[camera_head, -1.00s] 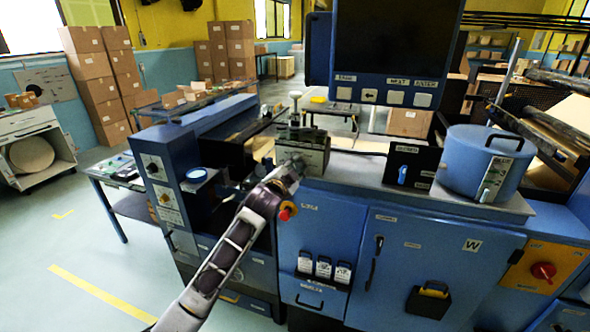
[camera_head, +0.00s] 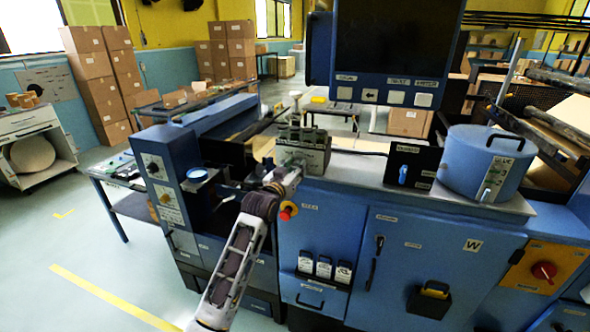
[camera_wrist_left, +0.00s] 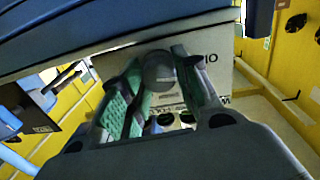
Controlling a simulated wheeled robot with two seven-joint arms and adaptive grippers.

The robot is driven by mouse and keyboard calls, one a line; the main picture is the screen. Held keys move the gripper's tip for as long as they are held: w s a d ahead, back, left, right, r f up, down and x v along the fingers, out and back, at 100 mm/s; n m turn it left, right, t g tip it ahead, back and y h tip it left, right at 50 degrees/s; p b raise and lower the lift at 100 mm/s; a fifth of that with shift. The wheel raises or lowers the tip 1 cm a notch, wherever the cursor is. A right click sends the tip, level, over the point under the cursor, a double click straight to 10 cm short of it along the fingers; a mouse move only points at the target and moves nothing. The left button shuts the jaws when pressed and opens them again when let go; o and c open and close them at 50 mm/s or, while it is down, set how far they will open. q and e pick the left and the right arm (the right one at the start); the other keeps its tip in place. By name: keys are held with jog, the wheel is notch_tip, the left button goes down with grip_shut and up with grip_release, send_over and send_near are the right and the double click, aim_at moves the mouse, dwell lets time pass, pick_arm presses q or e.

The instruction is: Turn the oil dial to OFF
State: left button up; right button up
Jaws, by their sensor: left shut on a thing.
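The oil dial (camera_wrist_left: 159,78) shows in the left wrist view as a grey round knob in front of a pale label plate (camera_wrist_left: 215,75) with dark lettering, partly covered by the fingers. My left gripper (camera_wrist_left: 160,88) has its green-padded fingers on either side of the knob and is shut on it. Which mark the dial points at cannot be read. In the head view my left gripper (camera_head: 292,166) is at the front of a grey-green box (camera_head: 316,158) on the blue machine, and it hides the dial there. My right gripper is not in view.
A blue round drum (camera_head: 478,165) and a black switch panel (camera_head: 412,165) stand on the machine top to the right. A dark screen (camera_head: 395,40) hangs above. A red rotary switch (camera_head: 543,271) is at the far right. Open floor (camera_head: 60,245) lies to the left.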

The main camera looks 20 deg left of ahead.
pick_arm(q)
jog(key=shift+f+n, duration=0.15)
jog(key=shift+n, duration=0.55)
jog(key=o, duration=1.1)
jog(key=shift+c, duration=0.2)
jog(key=shift+s, duration=0.15)
jog(key=s+a, duration=0.1)
jog(key=s, duration=1)
jog(key=shift+s+a, duration=0.2)
jog(key=shift+s, duration=0.15)
